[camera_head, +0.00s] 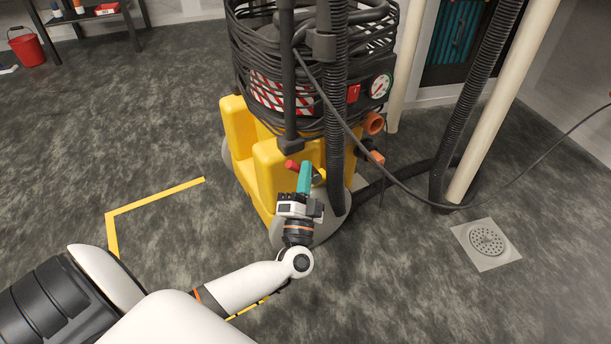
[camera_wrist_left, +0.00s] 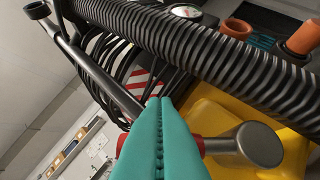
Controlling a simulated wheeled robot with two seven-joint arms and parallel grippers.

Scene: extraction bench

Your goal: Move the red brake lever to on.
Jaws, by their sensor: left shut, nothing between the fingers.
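The red brake lever (camera_head: 291,165) is low on the back of the yellow extraction machine (camera_head: 268,160). Its red part shows just left of my left gripper's fingers in the head view. In the left wrist view, red (camera_wrist_left: 202,146) shows on both sides of the fingers, with a grey cylindrical piece to the right; its middle is hidden behind them. My left gripper (camera_head: 305,166) has teal fingers, shut together with nothing between them. The fingers also show in the left wrist view (camera_wrist_left: 159,102), in front of or against the lever; I cannot tell whether they touch. My right gripper is not in view.
A black ribbed hose (camera_head: 336,130) hangs close right of the fingers. A coiled black cable (camera_head: 262,50) and a thin cable trailing right surround the machine. A floor drain (camera_head: 487,240) and a pale pipe (camera_head: 500,100) stand right.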

